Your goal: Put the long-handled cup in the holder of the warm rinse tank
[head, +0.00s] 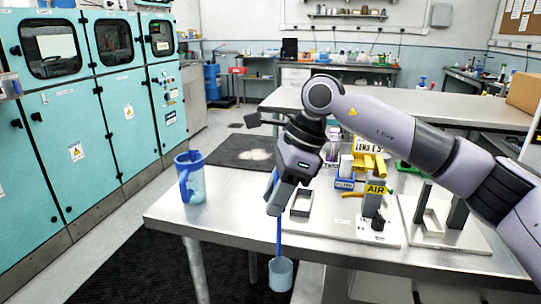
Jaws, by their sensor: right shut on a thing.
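The long-handled cup (281,274) is pale blue and see-through, with a long blue handle running straight up. It hangs upright below the table top, in front of the front edge. My right gripper (280,205) is shut on the upper part of the handle, whose top end shows at the gripper's left side. No label clearly marks the warm rinse tank. A pale plate with a grey square frame (301,203) lies just right of the gripper. A second plate (447,238) with a square frame and dark uprights lies farther right. My left gripper is out of view.
A blue jug (196,186) stands on the left end of the steel table (232,212). Teal cabinets (77,130) line the left. Table space between jug and gripper is clear.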

